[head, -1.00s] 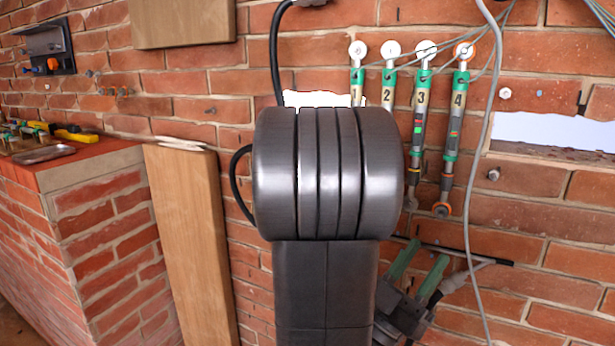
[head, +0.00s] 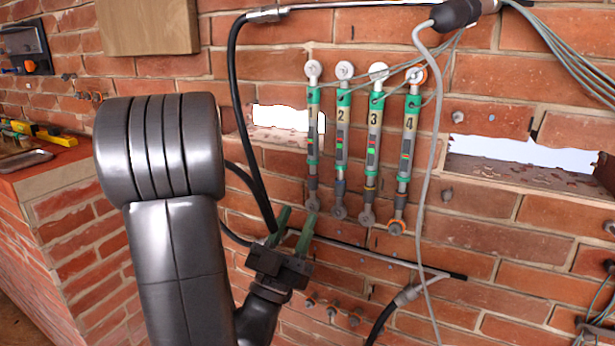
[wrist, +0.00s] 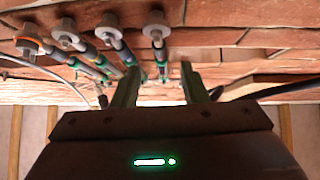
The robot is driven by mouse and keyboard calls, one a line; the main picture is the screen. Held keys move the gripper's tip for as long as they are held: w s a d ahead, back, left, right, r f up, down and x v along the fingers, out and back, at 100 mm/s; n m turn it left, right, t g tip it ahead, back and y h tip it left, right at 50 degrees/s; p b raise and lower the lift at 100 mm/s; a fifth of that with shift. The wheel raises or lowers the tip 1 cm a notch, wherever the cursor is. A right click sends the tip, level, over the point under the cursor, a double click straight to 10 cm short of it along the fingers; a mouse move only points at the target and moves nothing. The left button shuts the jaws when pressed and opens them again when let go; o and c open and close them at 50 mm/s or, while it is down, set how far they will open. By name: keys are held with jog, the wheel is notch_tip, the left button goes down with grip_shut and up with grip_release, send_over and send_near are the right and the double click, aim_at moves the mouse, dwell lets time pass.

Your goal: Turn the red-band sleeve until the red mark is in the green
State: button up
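Four upright numbered struts hang side by side on the brick wall: strut 1 (head: 313,125), strut 2 (head: 342,140), strut 3 (head: 374,135) and strut 4 (head: 408,140). They have green collars and small windows with red and green marks. Strut 4 has orange at its top and bottom ends. I cannot tell which sleeve carries the red band or read its mark against the green. My gripper (head: 297,213) is open and empty, below and left of strut 1's lower end. In the wrist view, strut 1 (wrist: 158,45) lies beyond the gap between my gripper's fingers (wrist: 158,88).
A thin dark rod (head: 400,262) crosses the wall below the struts. A grey cable (head: 431,150) hangs right of strut 4, and thin wires cross the upper struts. Wall openings show left of strut 1 and at right (head: 520,152). A brick ledge with tools (head: 50,165) stands left.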

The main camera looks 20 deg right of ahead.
aim_at(310, 188)
jog(key=p+x, duration=0.1)
jog(key=x, duration=0.5)
jog(key=shift+w+d+r+p, duration=0.15)
jog(key=shift+d+r+p, duration=0.05)
jog(key=shift+p, duration=0.1)
grip_shut()
